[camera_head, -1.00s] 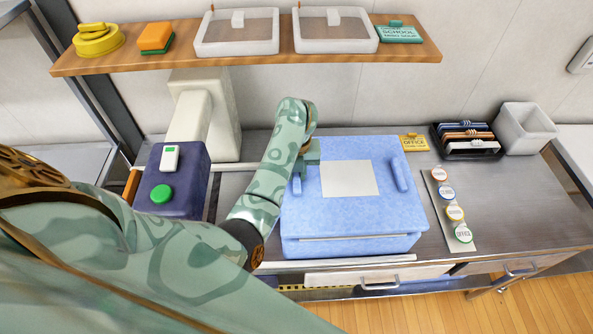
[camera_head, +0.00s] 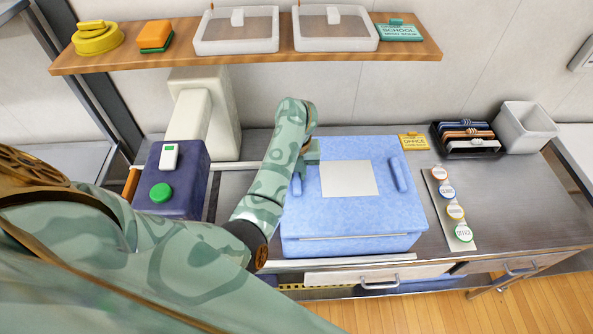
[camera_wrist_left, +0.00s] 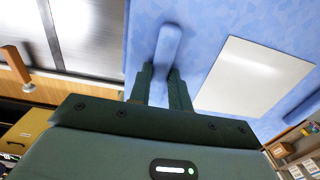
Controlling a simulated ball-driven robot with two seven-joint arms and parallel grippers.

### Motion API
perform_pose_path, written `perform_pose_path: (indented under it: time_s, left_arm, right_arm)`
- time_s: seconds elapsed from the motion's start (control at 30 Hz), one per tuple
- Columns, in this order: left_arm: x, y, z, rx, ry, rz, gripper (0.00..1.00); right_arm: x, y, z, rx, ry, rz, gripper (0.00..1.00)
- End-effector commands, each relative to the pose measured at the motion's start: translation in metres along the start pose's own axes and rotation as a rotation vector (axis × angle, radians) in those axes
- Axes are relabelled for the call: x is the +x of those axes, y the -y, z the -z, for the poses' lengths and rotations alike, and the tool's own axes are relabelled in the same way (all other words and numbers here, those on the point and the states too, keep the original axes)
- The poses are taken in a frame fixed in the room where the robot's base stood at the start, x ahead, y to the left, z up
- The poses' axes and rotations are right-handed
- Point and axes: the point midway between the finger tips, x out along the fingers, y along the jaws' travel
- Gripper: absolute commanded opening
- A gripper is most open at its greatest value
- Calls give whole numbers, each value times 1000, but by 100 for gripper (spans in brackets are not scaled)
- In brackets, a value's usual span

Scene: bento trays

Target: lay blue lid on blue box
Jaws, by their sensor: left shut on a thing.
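The blue box (camera_head: 350,246) stands on the steel counter, and the blue lid (camera_head: 365,213) lies on top of it, with a pale blank label and a raised handle at each side. My left gripper (camera_head: 307,165) is at the lid's left handle. In the left wrist view the two fingers of my left gripper (camera_wrist_left: 160,85) are shut on that handle (camera_wrist_left: 168,45), one on each side, and the lid (camera_wrist_left: 210,30) fills the upper right. My right gripper is not in view.
A dark blue machine with a green button (camera_head: 160,193) stands left of the box. A strip of round tokens (camera_head: 452,222), a yellow office sign (camera_head: 413,142), a black rack (camera_head: 467,150) and a white bin (camera_head: 523,128) are to the right. A wooden shelf (camera_head: 250,61) runs above.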

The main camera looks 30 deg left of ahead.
Motion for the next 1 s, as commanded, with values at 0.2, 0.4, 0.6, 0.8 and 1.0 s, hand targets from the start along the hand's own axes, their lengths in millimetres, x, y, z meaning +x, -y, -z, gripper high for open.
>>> perform_pose_path:
  time_s: [0.2,0.4,0.6,0.8,1.0]
  left_arm:
    - [4,0,0,1,0,1,1]
    - [4,0,0,1,0,1,1]
    - [6,1,0,1,-1,2,1]
    - [10,1,0,0,-1,2,1]
    - [10,1,0,0,-1,1,1]
  right_arm:
    - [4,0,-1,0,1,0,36]
    - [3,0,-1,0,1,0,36]
    - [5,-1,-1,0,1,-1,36]
    - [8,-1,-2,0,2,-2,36]
    - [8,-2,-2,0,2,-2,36]
